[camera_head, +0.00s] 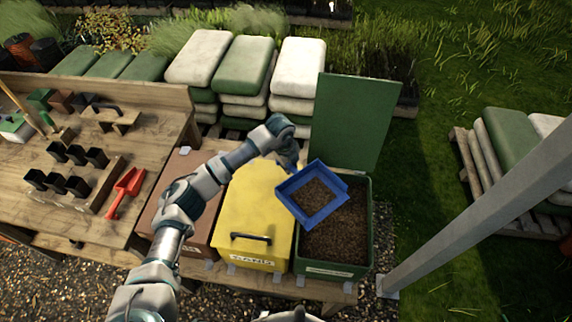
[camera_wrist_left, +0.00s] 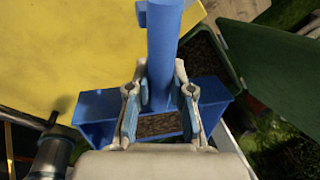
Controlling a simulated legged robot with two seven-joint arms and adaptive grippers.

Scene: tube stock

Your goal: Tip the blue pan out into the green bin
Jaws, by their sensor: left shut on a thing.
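The blue pan (camera_head: 295,181) is a square tray with brown, soil-like material in it. It is held above the left part of the open green bin (camera_head: 333,268), overlapping the edge by the yellow box. My left gripper (camera_head: 291,165) is shut on the pan at its far left side. In the left wrist view the left gripper's fingers (camera_wrist_left: 160,112) close on the pan's blue handle (camera_wrist_left: 163,55). The pan looks roughly level; its exact tilt is hard to tell. Brown material fills the bin's visible inside.
The bin's green lid (camera_head: 350,120) stands open behind it. A closed yellow box (camera_head: 255,215) and a brown box (camera_head: 180,205) stand to its left. A wooden bench (camera_head: 95,215) holds black pots and a red scoop (camera_head: 126,190). A grey post (camera_head: 480,210) slants at the right.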

